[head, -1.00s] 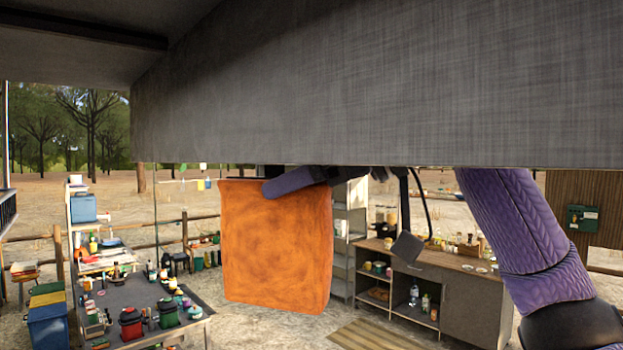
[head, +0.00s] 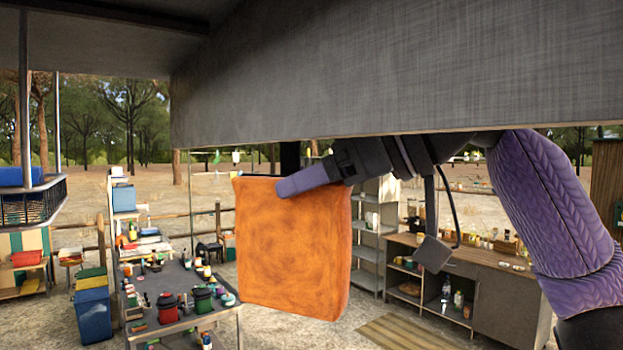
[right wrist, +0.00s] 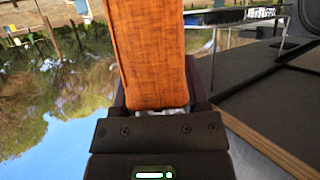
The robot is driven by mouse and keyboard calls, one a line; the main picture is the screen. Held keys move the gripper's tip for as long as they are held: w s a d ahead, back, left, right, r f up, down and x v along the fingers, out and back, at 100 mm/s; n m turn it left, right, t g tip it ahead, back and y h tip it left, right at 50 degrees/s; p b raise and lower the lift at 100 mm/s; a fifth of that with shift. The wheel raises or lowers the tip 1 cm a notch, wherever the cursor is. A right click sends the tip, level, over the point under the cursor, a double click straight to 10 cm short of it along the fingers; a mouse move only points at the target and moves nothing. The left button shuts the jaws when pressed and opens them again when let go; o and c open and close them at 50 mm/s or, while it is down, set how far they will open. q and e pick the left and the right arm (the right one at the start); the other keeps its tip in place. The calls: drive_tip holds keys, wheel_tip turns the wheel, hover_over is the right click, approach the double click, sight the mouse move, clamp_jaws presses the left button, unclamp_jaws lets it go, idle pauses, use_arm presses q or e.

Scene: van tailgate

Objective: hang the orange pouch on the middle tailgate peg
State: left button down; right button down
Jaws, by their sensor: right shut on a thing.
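The orange pouch (head: 292,255) hangs upright in the middle of the head view, below the lower edge of a large grey panel. My right gripper (head: 305,181) is shut on its upper edge, coming in from the right under the panel. In the right wrist view the pouch (right wrist: 150,50) rises from between the fingers (right wrist: 155,100) and fills the middle. The grey panel (head: 400,80), which seems to be the raised tailgate, spans the top of the head view. I cannot make out any peg on it. My left gripper is not in view.
A work table (head: 195,285) with jars and pots stands beyond the pouch on the left. A wooden-topped counter (head: 465,260) and a grey shelf rack (head: 369,250) stand behind on the right. A blue bin (head: 93,315) is far left. Open air surrounds the pouch's lower part.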

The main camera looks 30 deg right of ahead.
unclamp_jaws()
drive_tip(key=b+v, duration=0.1)
drive_tip(key=v, duration=0.9)
